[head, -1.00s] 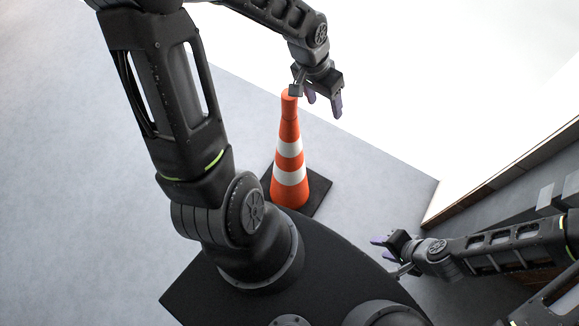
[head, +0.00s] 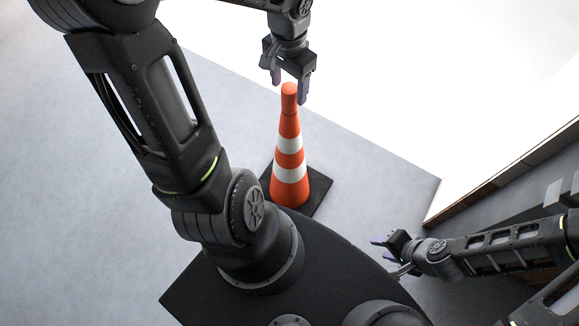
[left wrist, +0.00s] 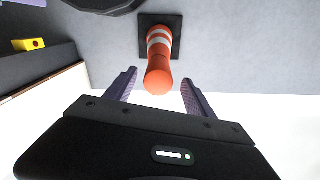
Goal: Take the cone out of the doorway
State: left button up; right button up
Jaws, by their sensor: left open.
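An orange cone (head: 289,160) with two white bands and a square black base stands upright on the grey floor, just beyond my black base. My left gripper (head: 289,92) is open, and its fingers appear on either side of the cone's tip in the head view. In the left wrist view, the cone (left wrist: 159,62) shows between and beyond the open fingers (left wrist: 158,90), with no clear contact. My right gripper (head: 388,250) is at the lower right, away from the cone; its fingers look spread and empty.
A bright white area (head: 400,80) lies behind the cone, meeting the grey floor along a straight edge. A dark wall with a brown edge (head: 500,175) stands at the right. A yellow item (left wrist: 28,44) shows in the left wrist view. Floor left of the cone is clear.

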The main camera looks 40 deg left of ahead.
pick_arm(q)
notch_tip(320, 180, down, 5)
jog(key=shift+d+f+b, duration=0.15)
jog(key=shift+b, duration=0.35)
dwell(0.6)
grip_shut()
dwell(0.5)
jog(key=shift+w, duration=0.1)
